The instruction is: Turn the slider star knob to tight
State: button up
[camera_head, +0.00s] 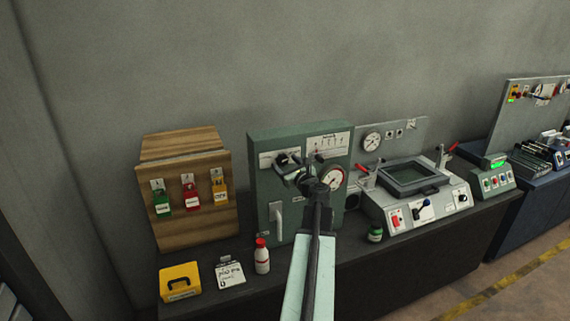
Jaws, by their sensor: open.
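My gripper (299,173) is in front of the upper middle of a green panel box (262,207) on the bench. It is open and partly blocks the panel. A dark knob-like part (284,159) shows at a pale scale strip, just beyond the fingers on the left. I cannot tell whether it is the slider star knob, whether the gripper touches it, or how it is turned. The panel also carries a white scale plate (331,142), a round gauge (333,178) and a pale lever handle (276,217).
A green jar (376,233) and a grey machine (440,207) are right.

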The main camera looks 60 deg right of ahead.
jog(key=v, duration=0.6)
jog(key=shift+s+a, duration=0.2)
jog(key=shift+s, duration=0.1)
